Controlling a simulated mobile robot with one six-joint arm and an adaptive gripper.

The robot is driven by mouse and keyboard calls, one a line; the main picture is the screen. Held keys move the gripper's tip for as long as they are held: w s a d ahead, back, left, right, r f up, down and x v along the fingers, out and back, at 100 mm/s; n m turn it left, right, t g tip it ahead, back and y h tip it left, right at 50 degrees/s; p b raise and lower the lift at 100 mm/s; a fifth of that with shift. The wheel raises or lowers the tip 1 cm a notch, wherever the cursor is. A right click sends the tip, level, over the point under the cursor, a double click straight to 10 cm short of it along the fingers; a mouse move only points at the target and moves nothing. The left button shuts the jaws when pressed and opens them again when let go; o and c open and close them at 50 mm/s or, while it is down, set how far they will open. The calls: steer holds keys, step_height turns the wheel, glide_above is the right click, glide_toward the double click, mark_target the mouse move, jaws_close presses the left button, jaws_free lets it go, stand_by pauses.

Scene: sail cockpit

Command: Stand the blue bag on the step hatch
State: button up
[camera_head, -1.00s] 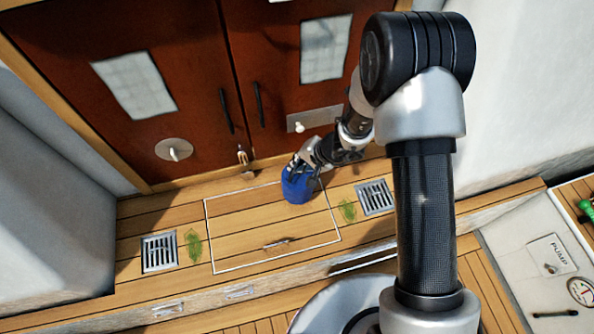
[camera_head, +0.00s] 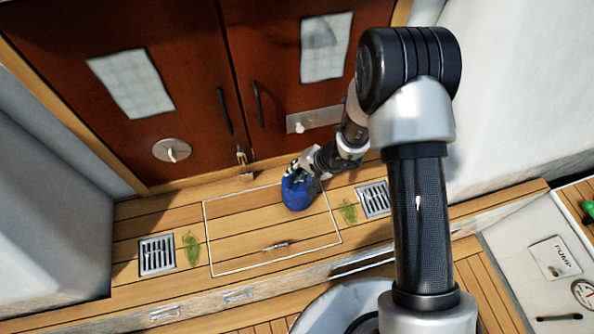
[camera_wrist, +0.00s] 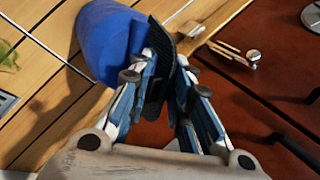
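The blue bag (camera_head: 297,196) is at the upper right part of the step hatch (camera_head: 235,245), a wooden panel with a pale outline. It is also at the upper left in the wrist view (camera_wrist: 105,42), tilted there. A dark ribbed strip runs beside it between the fingers. My gripper (camera_head: 293,172) is at the bag's top. In the wrist view its fingers (camera_wrist: 172,75) are close together and appear shut on the bag's dark strip. The bag's underside is hidden, so I cannot tell whether it touches the hatch.
Two metal grates (camera_head: 157,255) (camera_head: 374,199) and two green leafy shapes (camera_head: 192,248) (camera_head: 348,211) flank the hatch. A small handle (camera_head: 277,246) is on its front part. Red-brown doors (camera_head: 190,90) rise behind. Most of the hatch's left half is clear.

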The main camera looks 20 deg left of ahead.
steer(key=shift+o, duration=0.5)
steer(key=shift+r, duration=0.1)
steer(key=shift+d+r+p, duration=0.15)
steer(key=shift+r+p, duration=0.15)
steer(key=shift+p, duration=0.15)
steer(key=p+v, duration=0.2)
steer(key=v, duration=0.9)
steer(key=shift+d+r+p, duration=0.15)
steer(key=shift+p, duration=0.2)
